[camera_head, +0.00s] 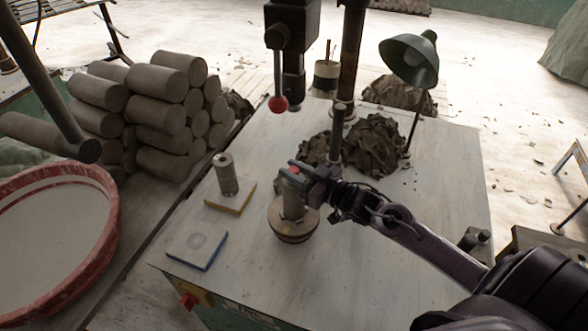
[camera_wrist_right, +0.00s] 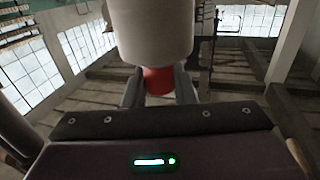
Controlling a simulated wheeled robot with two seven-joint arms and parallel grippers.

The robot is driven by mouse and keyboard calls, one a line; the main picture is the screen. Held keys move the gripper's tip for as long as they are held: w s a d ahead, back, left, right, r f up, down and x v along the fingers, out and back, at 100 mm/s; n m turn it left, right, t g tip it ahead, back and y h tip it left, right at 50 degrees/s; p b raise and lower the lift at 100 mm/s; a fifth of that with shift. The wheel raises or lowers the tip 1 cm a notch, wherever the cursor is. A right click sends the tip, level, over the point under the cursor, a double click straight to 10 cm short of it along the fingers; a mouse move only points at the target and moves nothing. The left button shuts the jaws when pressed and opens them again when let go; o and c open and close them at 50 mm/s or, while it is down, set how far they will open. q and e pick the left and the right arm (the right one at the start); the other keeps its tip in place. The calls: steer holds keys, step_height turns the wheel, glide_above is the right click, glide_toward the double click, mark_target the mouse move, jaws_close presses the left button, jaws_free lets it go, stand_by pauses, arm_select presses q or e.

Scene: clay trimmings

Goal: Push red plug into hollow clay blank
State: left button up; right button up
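The hollow clay blank (camera_head: 292,207) stands upright on a round wooden stand (camera_head: 293,232) on the table. The red plug (camera_head: 293,170) is at the blank's top end. My right gripper (camera_head: 303,174) reaches in from the right at that height. In the right wrist view, which looks upside down, the red plug (camera_wrist_right: 158,80) sits between the two fingers of my right gripper (camera_wrist_right: 159,88), which look closed on it. The plug meets the end of the clay blank (camera_wrist_right: 152,28); how deep it sits is hidden. My left gripper is not in view.
A second clay cylinder (camera_head: 227,174) stands on a small wooden board left of the stand. A pale blue-edged pad (camera_head: 197,246) lies in front. A dark post (camera_head: 337,135), clay trimmings (camera_head: 375,145) and a green lamp (camera_head: 411,58) are behind. Stacked clay cylinders (camera_head: 160,110) are at left.

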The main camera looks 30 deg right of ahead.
steer(key=o, duration=0.5)
steer(key=shift+s, duration=0.1)
steer(key=shift+s+d+f, duration=0.1)
steer(key=shift+s+d, duration=0.05)
steer(key=shift+s, duration=0.1)
steer(key=shift+b+v, duration=0.8)
steer(key=shift+v, duration=2.75)
